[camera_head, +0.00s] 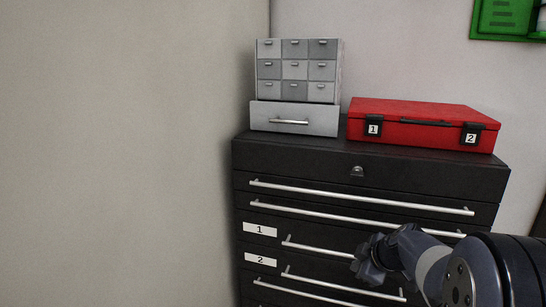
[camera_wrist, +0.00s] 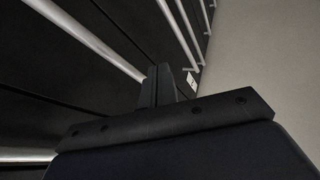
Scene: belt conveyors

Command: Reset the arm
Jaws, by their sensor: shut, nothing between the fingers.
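My gripper (camera_wrist: 163,84) shows in the wrist view with its dark fingers together and nothing between them. It is close to the black drawer fronts, but I cannot tell whether it touches them. In the head view my arm reaches in from the lower right, and its end is in front of the black drawer cabinet (camera_head: 300,171), over the lower drawers. The fingers are hard to make out there.
The cabinet has long silver bar handles (camera_head: 360,197) and drawers labelled 1 (camera_head: 260,229) and 2 (camera_head: 260,260). On top stand a grey small-drawer unit (camera_head: 294,118) and a red case (camera_head: 420,116). A green panel (camera_head: 505,16) hangs at upper right. A bare wall fills the left.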

